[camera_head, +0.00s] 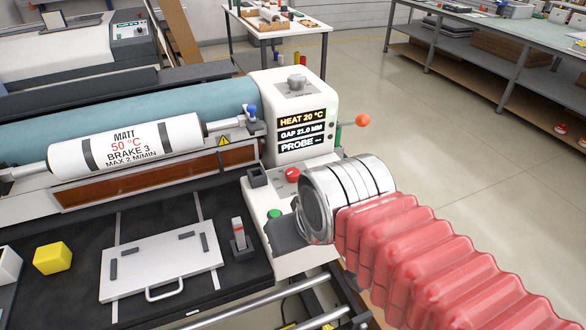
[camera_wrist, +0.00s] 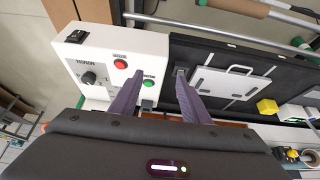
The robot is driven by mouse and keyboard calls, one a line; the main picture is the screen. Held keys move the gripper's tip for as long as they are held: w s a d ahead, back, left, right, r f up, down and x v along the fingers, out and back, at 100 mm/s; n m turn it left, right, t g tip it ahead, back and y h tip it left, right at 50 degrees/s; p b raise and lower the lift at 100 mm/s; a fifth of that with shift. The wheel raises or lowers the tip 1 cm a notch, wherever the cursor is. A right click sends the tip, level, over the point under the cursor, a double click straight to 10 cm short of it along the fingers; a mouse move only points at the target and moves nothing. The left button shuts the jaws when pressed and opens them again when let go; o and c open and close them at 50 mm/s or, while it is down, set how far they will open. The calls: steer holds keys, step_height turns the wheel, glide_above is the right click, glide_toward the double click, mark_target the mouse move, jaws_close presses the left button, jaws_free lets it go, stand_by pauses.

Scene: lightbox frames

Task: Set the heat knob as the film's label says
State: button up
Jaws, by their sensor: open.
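The film roll (camera_head: 130,145) lies on its bar at left in the head view. Its label reads MATT, 50 °C, BRAKE 3, MAX 2 M/MIN. The machine's display (camera_head: 301,120) reads HEAT 20 °C. A grey knob (camera_head: 296,84) sits on top of the white end housing (camera_head: 305,155). In the wrist view, a dark knob (camera_wrist: 88,77) stands on the white panel; its print is unreadable, and I cannot tell whether it is the same knob. My gripper (camera_wrist: 159,74) is open and empty above the panel edge, to the right of that knob. My arm hides part of the panel in the head view.
A red button (camera_head: 292,175) and a green button (camera_head: 274,214) are on the panel. A white plate with a handle (camera_head: 160,262) and a yellow cube (camera_head: 53,258) lie on the black bed. An orange-ended lever (camera_head: 362,120) sticks out right of the housing.

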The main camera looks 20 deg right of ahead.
steer(key=shift+o, duration=0.8)
steer(key=shift+w+d+r, duration=0.1)
steer(key=shift+w+r, duration=0.1)
steer(key=shift+w, duration=0.15)
steer(key=shift+o, duration=0.4)
steer(key=w+d+r+n+g, duration=0.1)
steer(key=w+r+n, duration=0.1)
steer(key=w+r, duration=0.2)
steer(key=w, duration=0.2)
steer(key=shift+w+d+r+n, duration=0.15)
steer(key=shift+w+d+n, duration=0.1)
steer(key=shift+w+n, duration=0.1)
steer(key=n+g, duration=0.5)
steer(key=n, duration=0.3)
glide_above(293, 171)
step_height(293, 171, down, 2)
steer(key=f, duration=0.1)
steer(key=shift+r, duration=0.25)
steer(key=shift+f, duration=0.1)
step_height(293, 171, down, 14)
steer(key=shift+a+r, duration=0.1)
steer(key=shift+r, duration=0.1)
steer(key=shift+c, duration=0.3)
